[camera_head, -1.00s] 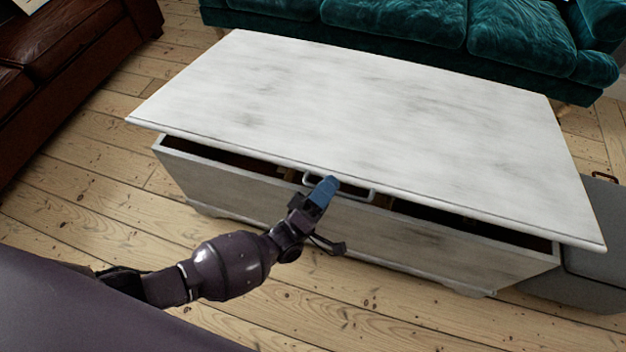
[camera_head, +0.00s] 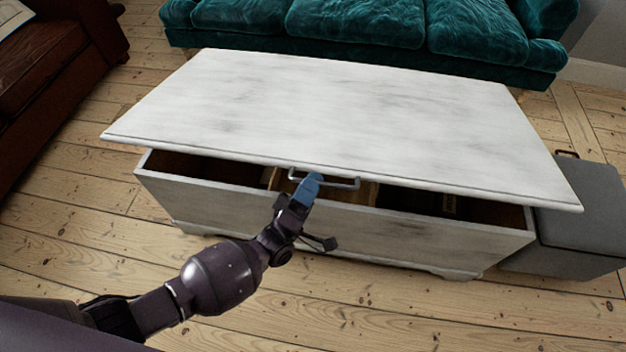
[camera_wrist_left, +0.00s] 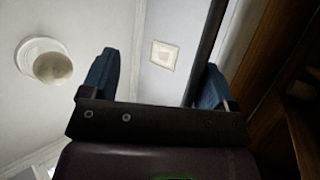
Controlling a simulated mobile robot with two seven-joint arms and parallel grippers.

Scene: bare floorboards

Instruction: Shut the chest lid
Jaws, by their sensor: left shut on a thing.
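The chest (camera_head: 340,222) is a white weathered box on the floorboards. Its broad white lid (camera_head: 330,110) is partly raised along the front, leaving a dark gap that shows the brown wooden inside. A metal handle (camera_head: 340,184) sits at the middle of the lid's front edge. My left gripper (camera_head: 309,187), with blue fingertips, is shut on the handle in front of the gap. My right gripper is not in view.
A teal sofa (camera_head: 350,25) stands behind the chest. A brown leather sofa (camera_head: 45,70) is at the far left. A grey box (camera_head: 590,215) stands close by the chest's right end. Bare floorboards (camera_head: 400,310) lie clear in front.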

